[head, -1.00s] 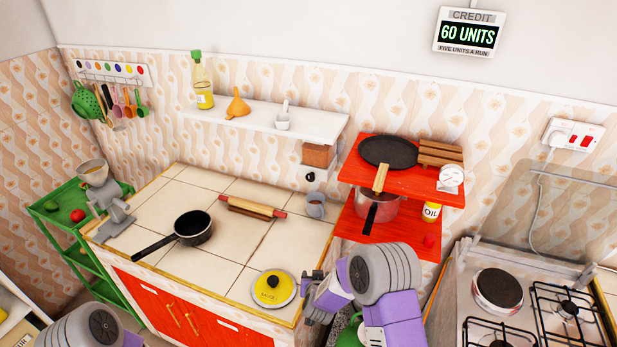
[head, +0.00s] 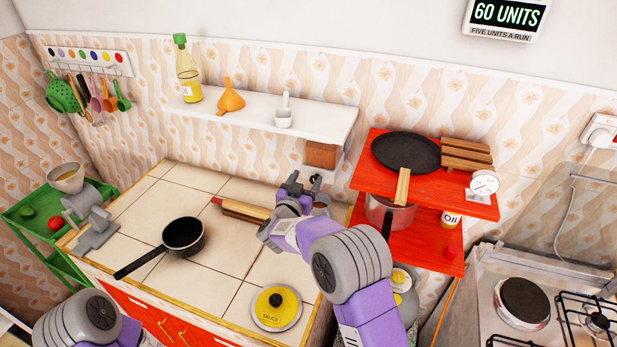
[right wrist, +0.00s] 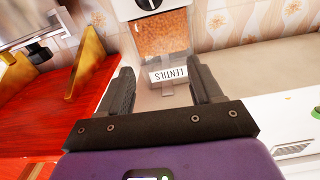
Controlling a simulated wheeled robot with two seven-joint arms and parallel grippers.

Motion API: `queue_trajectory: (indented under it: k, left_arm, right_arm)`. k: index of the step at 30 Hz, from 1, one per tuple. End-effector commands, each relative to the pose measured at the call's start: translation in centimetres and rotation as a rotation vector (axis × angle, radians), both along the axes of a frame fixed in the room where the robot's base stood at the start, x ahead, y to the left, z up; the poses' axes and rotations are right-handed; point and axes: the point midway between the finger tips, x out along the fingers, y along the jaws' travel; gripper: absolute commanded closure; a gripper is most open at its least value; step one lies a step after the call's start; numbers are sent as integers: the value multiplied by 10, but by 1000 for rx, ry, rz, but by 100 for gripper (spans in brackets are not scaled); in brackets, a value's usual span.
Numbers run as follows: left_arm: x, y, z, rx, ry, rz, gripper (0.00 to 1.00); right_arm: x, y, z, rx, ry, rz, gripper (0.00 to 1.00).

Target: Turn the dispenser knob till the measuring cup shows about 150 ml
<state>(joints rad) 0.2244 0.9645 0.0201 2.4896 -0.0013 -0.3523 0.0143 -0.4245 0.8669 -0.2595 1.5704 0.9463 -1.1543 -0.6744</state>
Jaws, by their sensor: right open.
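The dispenser (head: 321,155) hangs under the white shelf and shows brown lentils in its window. In the right wrist view the dispenser (right wrist: 162,36) appears upside down with a LENTILS label (right wrist: 168,74). Its black knob (right wrist: 151,3) is cut off by the top edge there; in the head view my gripper hides its place. The grey measuring cup (head: 322,200) is below the dispenser, mostly hidden behind my right gripper, so its level cannot be read. My right gripper (head: 303,180) is open and empty, in front of the dispenser. My left gripper is out of view.
A rolling pin (head: 240,209), a black saucepan (head: 183,237) and a yellow sauce lid (head: 276,306) are on the tiled counter. Red shelves (head: 440,187) with pans stand close on the right. The white shelf (head: 300,118) overhangs the counter's back.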

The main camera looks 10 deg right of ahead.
Motion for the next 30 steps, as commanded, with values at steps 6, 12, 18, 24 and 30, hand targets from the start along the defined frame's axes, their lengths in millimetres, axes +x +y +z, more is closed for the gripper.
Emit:
queue_trajectory:
  k: [6, 12, 18, 24, 30]
  left_arm:
    - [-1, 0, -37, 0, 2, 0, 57]
    - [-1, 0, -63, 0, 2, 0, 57]
    - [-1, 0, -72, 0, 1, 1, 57]
    - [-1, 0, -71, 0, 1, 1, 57]
    - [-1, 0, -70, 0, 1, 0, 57]
  right_arm:
    - [0, 0, -37, 1, 1, 1, 35]
    - [0, 0, -64, 1, 1, 1, 35]
    - [3, -2, -73, 1, 1, 1, 35]
    - [23, -18, -71, 0, -1, -2, 35]
    - [47, -33, -72, 1, 1, -1, 35]
